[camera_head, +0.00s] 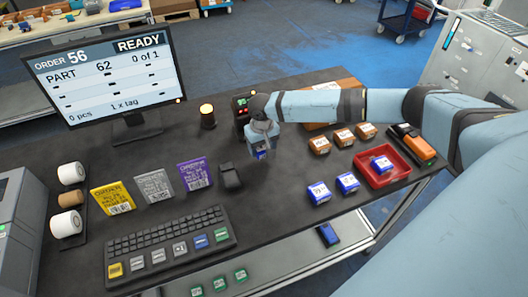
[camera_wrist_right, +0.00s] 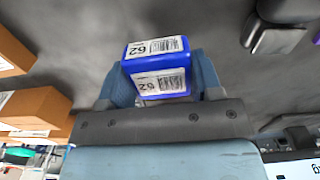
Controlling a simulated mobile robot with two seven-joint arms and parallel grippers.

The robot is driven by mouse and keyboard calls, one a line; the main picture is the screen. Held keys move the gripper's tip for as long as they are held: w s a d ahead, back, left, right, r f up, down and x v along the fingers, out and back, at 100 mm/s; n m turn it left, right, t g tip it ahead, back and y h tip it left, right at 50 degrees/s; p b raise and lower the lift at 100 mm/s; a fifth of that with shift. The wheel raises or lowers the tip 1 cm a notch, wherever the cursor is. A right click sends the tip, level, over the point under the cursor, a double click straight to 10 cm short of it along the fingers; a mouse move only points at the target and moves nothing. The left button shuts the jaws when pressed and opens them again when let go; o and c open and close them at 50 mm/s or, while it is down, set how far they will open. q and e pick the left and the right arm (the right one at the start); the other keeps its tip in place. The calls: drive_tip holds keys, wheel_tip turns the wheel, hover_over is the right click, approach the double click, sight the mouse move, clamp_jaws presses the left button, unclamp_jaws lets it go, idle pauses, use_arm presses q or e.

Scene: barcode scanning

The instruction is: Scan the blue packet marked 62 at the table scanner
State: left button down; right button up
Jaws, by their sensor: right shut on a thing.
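My right gripper (camera_head: 261,148) is shut on a blue packet (camera_head: 262,154), held over the middle of the table. In the right wrist view the packet (camera_wrist_right: 157,66) sits between the two fingers (camera_wrist_right: 160,90), with white barcode labels reading 62 on two faces. A small black device (camera_head: 231,175), which looks like the table scanner, stands left of and nearer than the gripper; a dark device also shows at the top right of the wrist view (camera_wrist_right: 275,35). My left gripper is not in view.
Two blue packets (camera_head: 319,192) lie on the table to the right, near a red tray (camera_head: 370,180) holding another. Several orange-brown packets (camera_head: 344,138) lie behind. A keyboard (camera_head: 165,237) and coloured cards (camera_head: 154,185) are at left.

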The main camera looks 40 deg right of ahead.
drive_tip(key=shift+w+f, duration=0.15)
drive_tip(key=shift+w, duration=0.05)
